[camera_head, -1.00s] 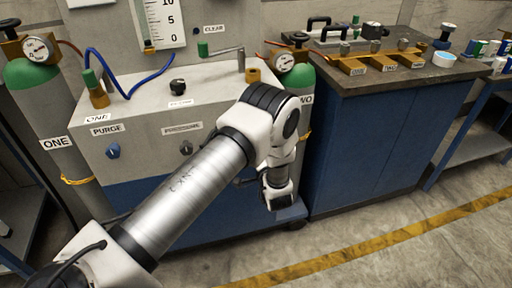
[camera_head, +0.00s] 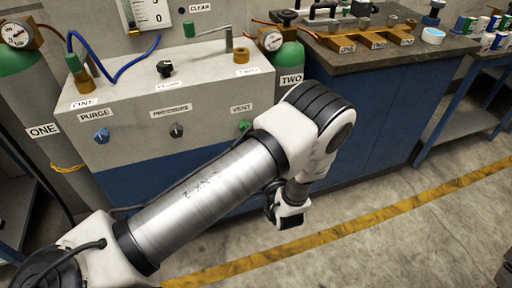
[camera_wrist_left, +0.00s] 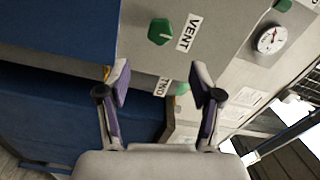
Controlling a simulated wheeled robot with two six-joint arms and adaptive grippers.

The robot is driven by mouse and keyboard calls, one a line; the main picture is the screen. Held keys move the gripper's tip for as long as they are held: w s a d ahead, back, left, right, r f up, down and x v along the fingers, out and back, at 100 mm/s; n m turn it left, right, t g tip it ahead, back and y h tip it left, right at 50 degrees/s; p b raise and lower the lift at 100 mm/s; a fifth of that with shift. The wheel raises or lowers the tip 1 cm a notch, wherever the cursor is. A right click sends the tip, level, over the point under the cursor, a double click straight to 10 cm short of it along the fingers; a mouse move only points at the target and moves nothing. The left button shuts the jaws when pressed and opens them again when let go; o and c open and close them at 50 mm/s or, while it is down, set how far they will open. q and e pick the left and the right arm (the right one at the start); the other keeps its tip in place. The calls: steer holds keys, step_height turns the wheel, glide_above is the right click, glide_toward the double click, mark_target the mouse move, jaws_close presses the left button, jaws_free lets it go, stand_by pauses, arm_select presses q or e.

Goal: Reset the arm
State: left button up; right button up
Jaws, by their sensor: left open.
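A grey control panel (camera_head: 200,88) carries a blue PURGE knob (camera_head: 101,136), a dark PRESSURE knob (camera_head: 177,130) and a green VENT knob (camera_head: 244,126). My left arm crosses in front of the panel. Its gripper (camera_head: 288,213) hangs low, to the right of the panel's blue base. In the left wrist view the gripper (camera_wrist_left: 162,84) is open and empty, and the green VENT knob (camera_wrist_left: 160,31) shows beyond the fingers, apart from them. My right gripper is not seen.
Gas cylinders ONE (camera_head: 40,105) and TWO (camera_head: 289,60) flank the panel. A blue hose (camera_head: 115,78) loops above its top. A blue workbench (camera_head: 375,115) with brass blocks (camera_head: 370,40) stands at right. The floor around the yellow line (camera_head: 400,210) is clear.

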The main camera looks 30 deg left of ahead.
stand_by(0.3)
arm_select(q)
steer(key=s+a+r+m+g+h+p, duration=0.1)
steer(key=s+a+r+g+h+p, duration=0.15)
steer(key=s+a+p, duration=0.5)
steer(key=s+d+f+n+g+h+p, duration=0.1)
steer(key=s+d+f+n+g+h, duration=0.1)
steer(key=s, duration=0.5)
steer(key=s+d+f+n+g+h+p, duration=0.1)
steer(key=s+d+f+n+g+h, duration=0.1)
steer(key=s, duration=0.6)
steer(key=s+d+f+n+g+h+p, duration=0.2)
steer(key=s+d+f+g+h, duration=0.2)
steer(key=s+d+h, duration=0.3)
steer(key=shift+s+d+f+n+g, duration=0.2)
steer(key=shift+s+d+n+g, duration=0.1)
steer(key=shift+d+g, duration=0.35)
